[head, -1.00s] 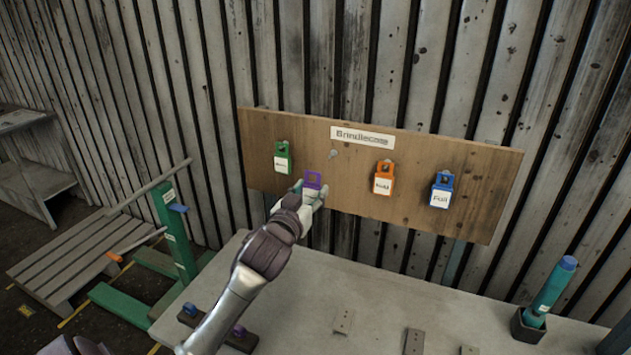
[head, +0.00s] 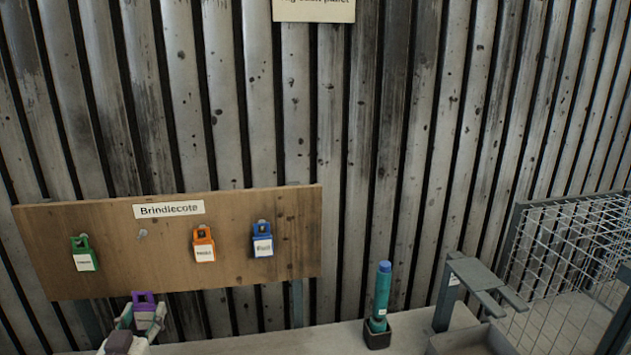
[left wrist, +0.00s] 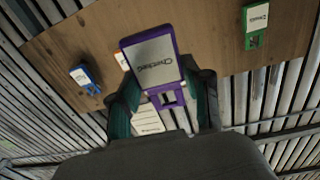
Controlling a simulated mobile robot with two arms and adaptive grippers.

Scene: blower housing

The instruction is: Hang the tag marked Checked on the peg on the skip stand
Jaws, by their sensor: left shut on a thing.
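My left gripper (head: 143,313) is low at the left in the head view, shut on a purple tag (head: 143,297). In the left wrist view the purple tag (left wrist: 165,97) is between the fingers of my left gripper (left wrist: 167,82), and its white label reads Checked upside down. The tag is clear of the board's pegs. A grey stand (head: 442,305) with a small label and a sideways arm is at the right; I cannot tell whether it is the skip stand, and no peg is clear on it. My right gripper is not in view.
A wooden board (head: 95,270) labelled Brindlecote carries green (head: 84,255), orange (head: 204,246) and blue (head: 262,241) tags, plus a bare peg (head: 142,233). A teal cylinder (head: 382,287) stands in a dark holder (head: 377,336). A grey bin (head: 470,341) and wire cage (head: 565,250) are at right.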

